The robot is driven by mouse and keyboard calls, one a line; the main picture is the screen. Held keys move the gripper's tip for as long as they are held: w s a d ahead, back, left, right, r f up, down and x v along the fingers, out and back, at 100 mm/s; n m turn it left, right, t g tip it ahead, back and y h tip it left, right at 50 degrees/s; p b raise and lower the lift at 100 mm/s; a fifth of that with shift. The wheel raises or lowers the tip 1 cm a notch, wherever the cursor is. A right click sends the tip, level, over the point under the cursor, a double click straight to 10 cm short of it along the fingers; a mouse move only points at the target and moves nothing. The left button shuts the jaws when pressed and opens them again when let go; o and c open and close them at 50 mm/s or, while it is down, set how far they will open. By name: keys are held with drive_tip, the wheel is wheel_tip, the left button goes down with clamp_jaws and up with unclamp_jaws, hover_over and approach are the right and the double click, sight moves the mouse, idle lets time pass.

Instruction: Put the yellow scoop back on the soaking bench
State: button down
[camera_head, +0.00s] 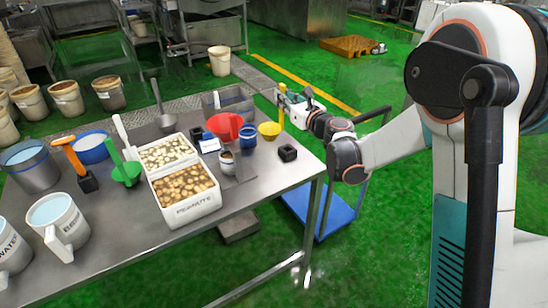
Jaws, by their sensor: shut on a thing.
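The yellow scoop has an upright yellow handle (281,105) and a small yellow bowl (269,129). My gripper (283,97) is at the far right corner of the steel bench (255,190), shut on the scoop's handle. The bowl shows over the bench's far right part, beside a blue cup (248,137). I cannot tell whether the bowl touches the bench top. The fingertips are small and partly hidden by the handle.
An empty-looking black block (287,153) stands near the right edge. A red scoop (225,125), a green scoop (125,168) and a white two-part box of nuts (190,205) are on the bench. A blue cart (318,208) stands to the right. The front right bench top is clear.

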wheel_tip(320, 180, down, 18)
drive_tip(key=b, duration=0.6)
drive_tip(key=shift+r, duration=0.15)
drive_tip(key=shift+d, duration=0.1)
drive_tip(key=c, duration=1.6)
unclamp_jaws()
drive_tip(key=shift+c, duration=0.2)
drive_tip(key=v, duration=1.2)
